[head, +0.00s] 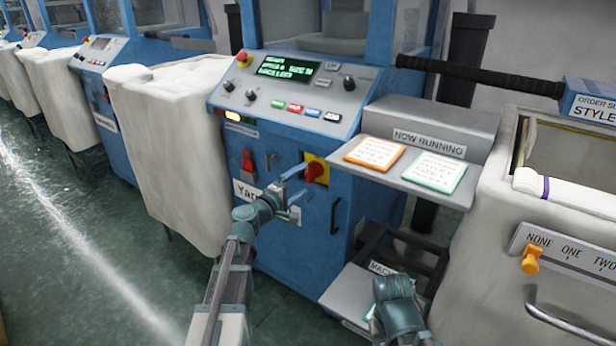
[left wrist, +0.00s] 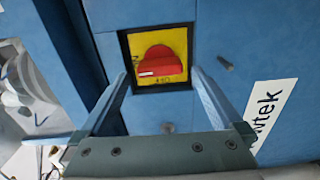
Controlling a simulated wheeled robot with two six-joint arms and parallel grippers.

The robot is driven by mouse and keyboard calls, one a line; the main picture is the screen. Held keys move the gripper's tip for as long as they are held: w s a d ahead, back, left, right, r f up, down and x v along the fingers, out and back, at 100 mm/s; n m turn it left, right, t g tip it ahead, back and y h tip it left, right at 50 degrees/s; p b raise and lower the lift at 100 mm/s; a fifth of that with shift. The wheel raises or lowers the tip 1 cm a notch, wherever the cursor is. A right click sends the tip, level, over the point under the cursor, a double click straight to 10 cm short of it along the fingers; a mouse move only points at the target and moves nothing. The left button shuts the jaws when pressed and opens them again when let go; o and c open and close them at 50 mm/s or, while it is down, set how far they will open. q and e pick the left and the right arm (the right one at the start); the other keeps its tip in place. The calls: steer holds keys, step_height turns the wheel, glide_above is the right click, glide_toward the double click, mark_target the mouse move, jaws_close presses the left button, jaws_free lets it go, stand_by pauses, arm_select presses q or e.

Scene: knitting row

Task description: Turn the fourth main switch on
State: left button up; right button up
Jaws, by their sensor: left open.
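A red rotary main switch (head: 315,171) sits on a yellow plate on the blue front of the nearest machine. In the left wrist view the red knob (left wrist: 162,62) lies crosswise in the picture, with a white mark at its left end. My left gripper (head: 296,184) is open and empty in front of the switch. In the left wrist view its two fingers (left wrist: 159,78) point at the plate, one on each side of the knob; I cannot tell whether they touch. My right arm shows at the bottom of the head view; its fingers cannot be made out.
Above the switch is a console with a lit green screen (head: 288,67) and several buttons. A red lever (head: 247,162) is left of the switch. A shelf (head: 404,182) with two cards juts out at right. A pale bin (head: 165,150) stands at left.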

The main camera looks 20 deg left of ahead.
arm_select(q)
steer(key=v, duration=0.9)
steer(key=s+d+f+m+g+h, duration=0.2)
steer(key=s+d+f+m+g, duration=0.3)
steer(key=d+f+m+g, duration=0.5)
steer(key=s+d+f+g+y, duration=0.1)
steer(key=s+f, duration=0.1)
steer(key=f, duration=0.1)
steer(key=s+d+f+m+g+y, duration=0.1)
steer(key=s+f, duration=0.2)
steer(key=s+d+f+m+g+y, duration=0.1)
steer(key=s+d+f, duration=0.1)
steer(key=f, duration=0.1)
steer(key=shift+s+y, duration=0.2)
steer(key=shift+y, duration=0.2)
steer(key=s+a+f+m+g+y, duration=0.2)
steer(key=s+a+f+g+y, duration=0.1)
steer(key=s+y, duration=0.15)
steer(key=s+d+m+g+y, duration=0.1)
steer(key=s+d+m, duration=0.3)
steer(key=s+d, duration=0.5)
step_height(320, 180, up, 36)
steer(key=w+d+p, duration=0.1)
steer(key=p, duration=3.4)
steer(key=shift+w+p, duration=0.3)
steer(key=shift+w, duration=0.1)
